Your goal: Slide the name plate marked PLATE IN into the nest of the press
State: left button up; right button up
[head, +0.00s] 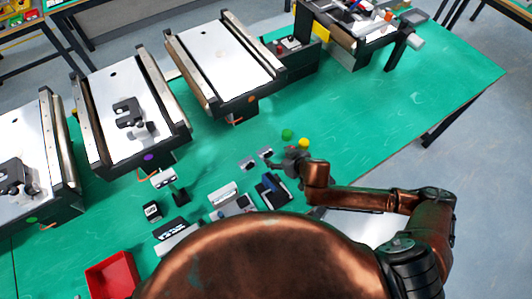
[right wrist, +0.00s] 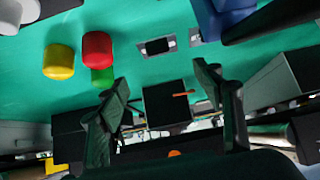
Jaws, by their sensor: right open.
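My right gripper (head: 292,157) is low over the green table, beside small flat pieces. In the right wrist view its two dark fingers (right wrist: 165,105) are spread apart with nothing between them. A small dark piece with pale ends (right wrist: 157,47) lies on the table beyond the fingers, and a similar one (right wrist: 195,38) is partly cut off. Two small grey pieces, one (head: 248,163) and another (head: 266,154), lie left of the gripper in the head view. I cannot read the words PLATE IN on anything, and cannot make out the press or its nest for certain. My left gripper is not in view.
Yellow (right wrist: 59,62), red (right wrist: 97,48) and green (right wrist: 103,77) round pieces stand near the gripper. A blue-black device (head: 272,190), a white-topped block (head: 223,194) and a red bin (head: 112,276) are nearby. Mini conveyors, one (head: 225,65) among them, line the back; free table lies right.

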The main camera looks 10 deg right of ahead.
aim_at(269, 156)
jog(key=f, duration=0.3)
jog(key=shift+w, duration=0.25)
jog(key=shift+w+a+f, duration=0.2)
jog(key=shift+w+f, duration=0.05)
jog(key=shift+b+x, duration=0.3)
jog(key=shift+x, duration=0.8)
jog(key=x, duration=0.3)
jog(key=shift+w+a+f, duration=0.1)
jog(key=shift+w+f, duration=0.2)
jog(key=shift+f, duration=0.05)
jog(key=shift+c, duration=0.3)
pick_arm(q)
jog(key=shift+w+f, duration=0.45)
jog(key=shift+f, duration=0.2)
pick_arm(e)
jog(key=c, duration=0.8)
jog(key=shift+c, duration=0.2)
